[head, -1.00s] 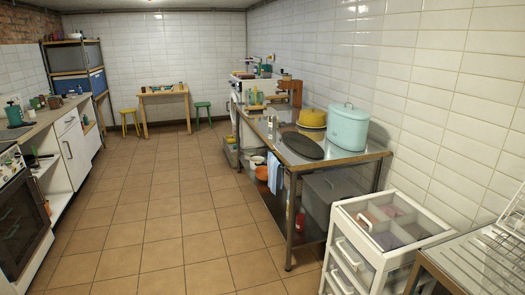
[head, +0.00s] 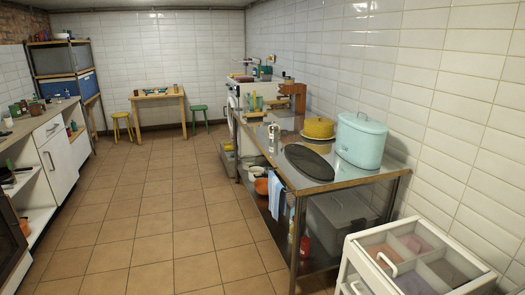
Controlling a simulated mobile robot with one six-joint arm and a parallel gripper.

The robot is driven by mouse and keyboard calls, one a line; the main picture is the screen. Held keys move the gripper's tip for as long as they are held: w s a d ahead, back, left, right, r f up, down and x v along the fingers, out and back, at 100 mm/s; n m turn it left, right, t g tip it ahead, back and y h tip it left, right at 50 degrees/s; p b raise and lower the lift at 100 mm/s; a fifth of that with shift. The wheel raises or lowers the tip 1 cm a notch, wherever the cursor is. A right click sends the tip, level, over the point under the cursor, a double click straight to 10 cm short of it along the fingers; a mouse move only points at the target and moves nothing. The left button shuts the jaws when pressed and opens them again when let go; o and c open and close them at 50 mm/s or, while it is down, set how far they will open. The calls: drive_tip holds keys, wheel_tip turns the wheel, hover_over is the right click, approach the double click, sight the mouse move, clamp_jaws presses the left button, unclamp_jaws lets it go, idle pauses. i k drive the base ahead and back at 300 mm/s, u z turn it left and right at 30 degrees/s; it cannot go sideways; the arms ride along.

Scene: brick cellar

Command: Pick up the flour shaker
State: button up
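The steel table (head: 326,180) runs along the right wall. A small pale upright cylinder (head: 273,138) stands near its left edge; it may be the flour shaker, but it is too small to tell. Beside it on the table are a dark oval board (head: 308,162), a yellow lidded pot (head: 318,128) and a large pale turquoise lidded container (head: 360,140). My gripper is not in view.
A white drawer unit (head: 385,275) stands at the near right. A blue towel (head: 276,194) hangs on the table's side. An orange bowl (head: 262,187) sits on the lower shelf. White cabinets (head: 60,160) line the left. The tiled floor (head: 150,215) between is clear.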

sight(273, 129)
drive_tip(key=u, duration=0.25)
drive_tip(key=i, duration=1.6)
drive_tip(key=u, duration=0.6)
drive_tip(key=i, duration=0.75)
drive_tip(key=u, duration=0.55)
drive_tip(key=i, duration=0.9)
drive_tip(key=u, duration=0.25)
